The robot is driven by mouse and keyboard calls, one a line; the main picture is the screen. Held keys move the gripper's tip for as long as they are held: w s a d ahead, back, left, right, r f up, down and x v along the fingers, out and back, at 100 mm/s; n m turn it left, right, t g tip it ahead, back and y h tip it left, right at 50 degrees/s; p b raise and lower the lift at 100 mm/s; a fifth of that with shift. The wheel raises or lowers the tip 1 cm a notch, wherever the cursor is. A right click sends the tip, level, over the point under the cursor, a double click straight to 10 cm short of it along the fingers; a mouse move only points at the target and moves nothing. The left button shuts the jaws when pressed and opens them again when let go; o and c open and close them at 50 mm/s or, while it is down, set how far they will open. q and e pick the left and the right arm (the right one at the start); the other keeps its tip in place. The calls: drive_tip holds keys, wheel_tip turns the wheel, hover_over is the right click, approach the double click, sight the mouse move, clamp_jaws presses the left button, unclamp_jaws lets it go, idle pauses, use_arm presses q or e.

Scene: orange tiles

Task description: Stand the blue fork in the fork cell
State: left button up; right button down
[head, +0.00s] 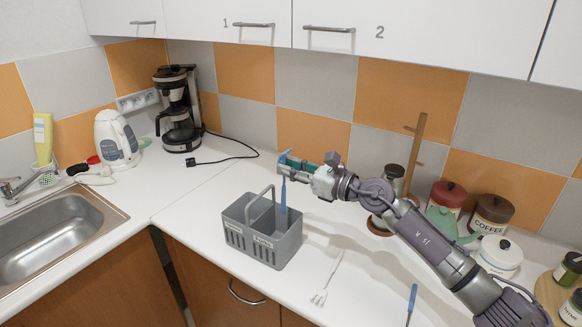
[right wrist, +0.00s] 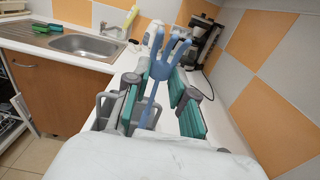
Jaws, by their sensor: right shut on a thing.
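The blue fork (head: 283,192) is upright over the grey caddy (head: 240,240), tines up. Its lower end comes down in front of or inside the right-hand part of the caddy; the exact depth is hidden. My right gripper (head: 300,163) is shut on the fork near its top and reaches in from the right, above the caddy. The right wrist view shows the fork's tines (right wrist: 171,53) beyond the green finger pads, with part of the caddy (right wrist: 104,106) below. The caddy has a raised handle and front labels too small to read surely. My left gripper is not in view.
A white fork (head: 326,280) and a blue utensil (head: 412,300) lie on the counter to the caddy's right. Canisters (head: 492,213), a teapot (head: 445,222) and a wooden stand (head: 417,150) are behind my right arm.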

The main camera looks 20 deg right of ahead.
wheel_tip(320, 180, down, 9)
drive_tip(key=b, duration=0.7)
drive_tip(key=shift+r, duration=0.2)
drive_tip(key=c, duration=0.9)
unclamp_jaws()
drive_tip(key=v, duration=1.2)
drive_tip(key=shift+d, duration=0.1)
